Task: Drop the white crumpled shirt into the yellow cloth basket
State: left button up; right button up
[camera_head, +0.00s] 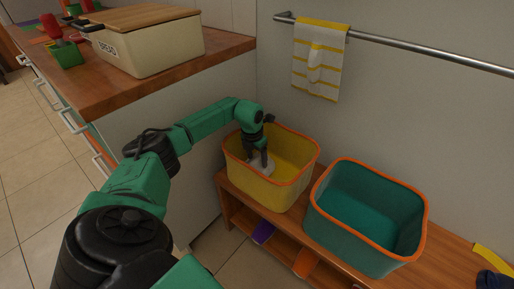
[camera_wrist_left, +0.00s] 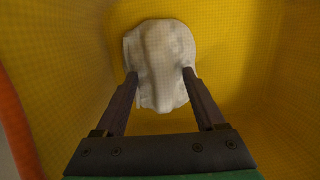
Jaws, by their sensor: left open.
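The white crumpled shirt (camera_wrist_left: 160,60) lies inside the yellow cloth basket (camera_wrist_left: 265,50), against its bottom as far as the left wrist view shows. In the head view the shirt (camera_head: 266,168) is a small pale patch in the yellow basket (camera_head: 268,195), which has an orange rim. My left gripper (camera_head: 259,160) reaches down into this basket. In the left wrist view its two fingers (camera_wrist_left: 158,82) are spread apart, with the tips at either side of the shirt. Whether they touch it I cannot tell. My right gripper is in neither view.
A teal basket (camera_head: 365,230) with an orange rim stands right of the yellow one on a wooden bench (camera_head: 450,253). A striped towel (camera_head: 318,62) hangs from a wall rail (camera_head: 420,50). A bread box (camera_head: 150,45) stands on the counter at left.

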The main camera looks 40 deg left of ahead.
pick_arm(q)
jog(key=shift+r, duration=0.2)
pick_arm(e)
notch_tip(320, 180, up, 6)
pick_arm(q)
notch_tip(320, 180, up, 14)
jog(key=s+p, duration=0.2)
jog(key=p, duration=0.1)
jog(key=shift+s, duration=0.15)
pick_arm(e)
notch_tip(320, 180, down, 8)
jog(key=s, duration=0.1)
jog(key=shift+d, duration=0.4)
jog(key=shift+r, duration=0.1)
